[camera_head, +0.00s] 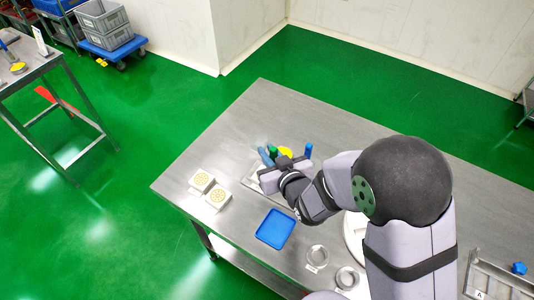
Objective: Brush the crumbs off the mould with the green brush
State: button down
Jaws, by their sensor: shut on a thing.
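Two small white blocks with round, tan patterned tops, which look like moulds, stand side by side on the steel table: one (201,180) further back, the other (217,197) nearer. Crumbs are too small to make out. My gripper (276,160) is to the right of the blocks, over a shallow metal tray (252,181). It is shut on the green brush (273,150), of which only a green part shows between the jaws. The bristles are hidden, and my arm covers much of the tray.
Beside my gripper are a yellow item (286,152) and an upright blue item (309,150). The table's back left is clear. A blue knob (519,268) is far right.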

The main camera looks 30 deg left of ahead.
aim_at(272, 148)
jog(key=shift+r+p, duration=1.3)
jog(key=shift+r, duration=0.85)
